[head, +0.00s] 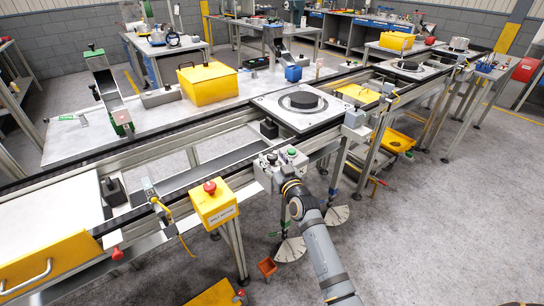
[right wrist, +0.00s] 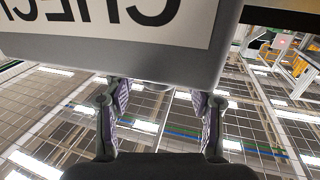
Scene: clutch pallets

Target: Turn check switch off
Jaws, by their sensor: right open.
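The check switch box (head: 281,164) is a grey box on the front rail of the conveyor, with a green button (head: 291,151) and a dark knob (head: 271,158) on top. In the right wrist view its grey face (right wrist: 215,65) fills the top, with a white label showing part of the word CHECK upside down. My right gripper (head: 290,184) is just in front of the box. My left gripper is out of view.
A yellow box with a red mushroom button (head: 213,203) stands left of the switch box. A pallet with a black disc (head: 300,103) sits on the conveyor behind. The floor at the right is clear.

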